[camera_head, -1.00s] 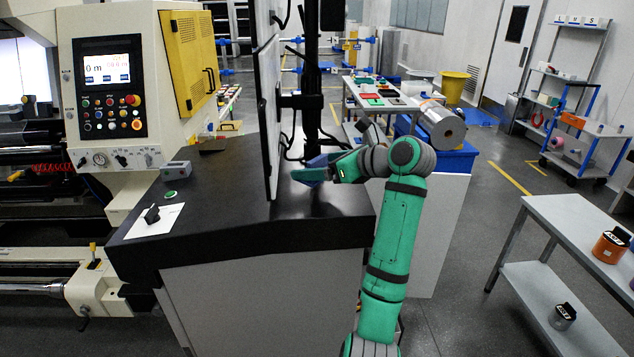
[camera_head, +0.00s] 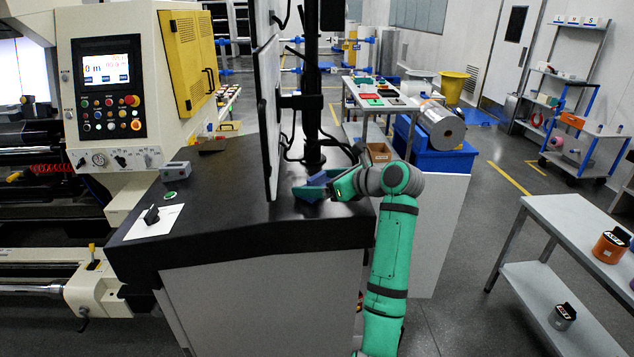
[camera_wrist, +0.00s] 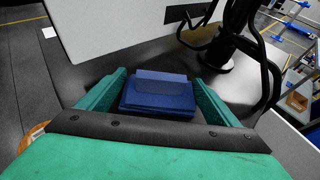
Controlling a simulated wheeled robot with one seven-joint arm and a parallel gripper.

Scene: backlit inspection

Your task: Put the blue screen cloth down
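The blue screen cloth (camera_head: 318,178) is a folded dark-blue block at the black worktop (camera_head: 235,228), right of the upright monitor panel. In the wrist view the cloth (camera_wrist: 158,95) lies between the two green fingers, its side edges meeting the fingertips. My gripper (camera_head: 322,188) reaches in from the right, low over the worktop, and appears shut on the cloth. The near finger covers part of the cloth in the head view. Whether its underside touches the worktop is hard to tell.
The monitor panel (camera_head: 267,115) stands close left of the gripper. Its black post (camera_head: 312,90) and cables rise just behind. A small brown box (camera_head: 379,153) is behind my wrist. The worktop front is clear; a white sheet with a black knob (camera_head: 153,220) lies at its left.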

